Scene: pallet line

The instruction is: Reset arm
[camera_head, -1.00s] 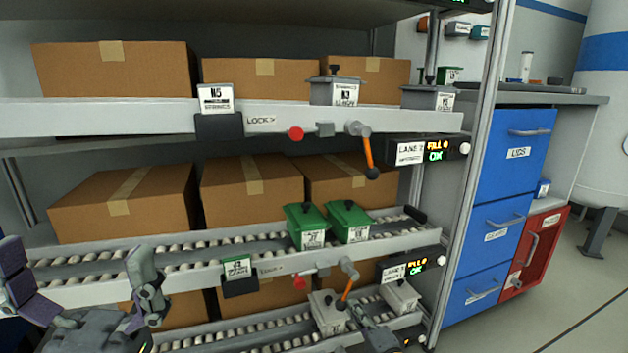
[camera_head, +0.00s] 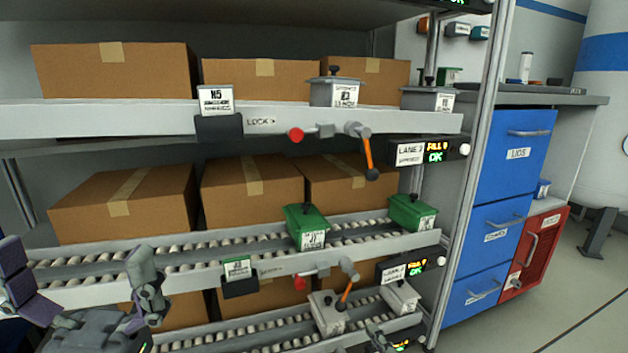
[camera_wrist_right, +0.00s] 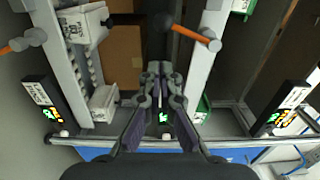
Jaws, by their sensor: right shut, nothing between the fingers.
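My right gripper (camera_head: 378,338) is only partly in view at the bottom edge of the head view, low in front of the rack's lower lane. In the right wrist view its fingers (camera_wrist_right: 160,72) are shut with nothing between them. A green bin (camera_wrist_right: 202,112) shows partly behind the fingers there. My left gripper (camera_head: 88,290) is at the lower left of the head view, fingers spread wide and empty, in front of the roller lane. In the head view, one green bin (camera_head: 306,226) stands mid-lane and another green bin (camera_head: 411,212) stands at the lane's right end.
An orange-handled lever (camera_head: 346,285) and red knob (camera_head: 299,283) sit on the middle lane's front rail. Grey bins (camera_head: 328,315) stand on the lower lane. Cardboard boxes (camera_head: 125,200) fill the shelves. A rack post (camera_head: 470,180) stands at right, beside blue drawers (camera_head: 512,155).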

